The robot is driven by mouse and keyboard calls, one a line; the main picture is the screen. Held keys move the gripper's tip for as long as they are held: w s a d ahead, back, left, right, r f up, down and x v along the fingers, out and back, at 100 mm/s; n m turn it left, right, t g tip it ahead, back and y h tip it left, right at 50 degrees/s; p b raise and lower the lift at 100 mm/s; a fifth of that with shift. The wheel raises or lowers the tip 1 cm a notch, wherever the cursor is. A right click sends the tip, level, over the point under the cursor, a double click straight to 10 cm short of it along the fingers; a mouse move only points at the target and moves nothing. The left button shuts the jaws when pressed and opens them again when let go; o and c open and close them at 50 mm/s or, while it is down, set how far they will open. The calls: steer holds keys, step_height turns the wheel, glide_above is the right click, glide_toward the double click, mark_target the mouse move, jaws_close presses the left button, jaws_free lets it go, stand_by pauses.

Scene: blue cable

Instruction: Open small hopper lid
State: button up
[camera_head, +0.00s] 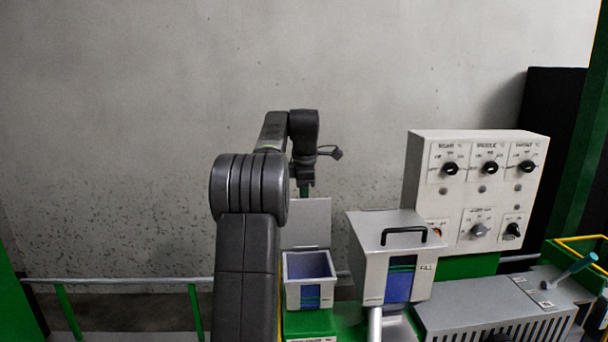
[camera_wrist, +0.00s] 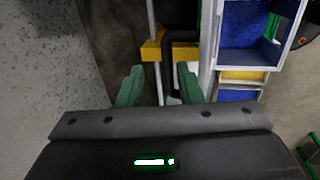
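The small hopper (camera_head: 309,283) is a light grey box with a blue inside, left of the larger hopper. Its lid (camera_head: 306,222) stands upright at the back, and the box is open at the top. In the wrist view the hopper's blue inside (camera_wrist: 246,35) shows at upper right, with the lid (camera_wrist: 208,50) seen nearly edge-on. My gripper (camera_head: 304,190) is behind and just above the lid's top edge. In the wrist view its two green fingers (camera_wrist: 160,84) are apart. A black bar, perhaps the lid's handle (camera_wrist: 180,50), shows beyond them; contact cannot be told.
The larger hopper (camera_head: 398,262) has a closed lid with a black handle, close on the right. A control panel (camera_head: 474,190) with knobs stands behind it. A grey slotted box (camera_head: 495,308) and a blue-handled lever (camera_head: 575,268) are at right. A railing (camera_head: 120,282) runs at left.

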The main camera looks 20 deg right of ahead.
step_height(320, 180, up, 12)
steer(key=s, duration=0.2)
steer(key=shift+s+a, duration=0.2)
steer(key=shift+a, duration=0.1)
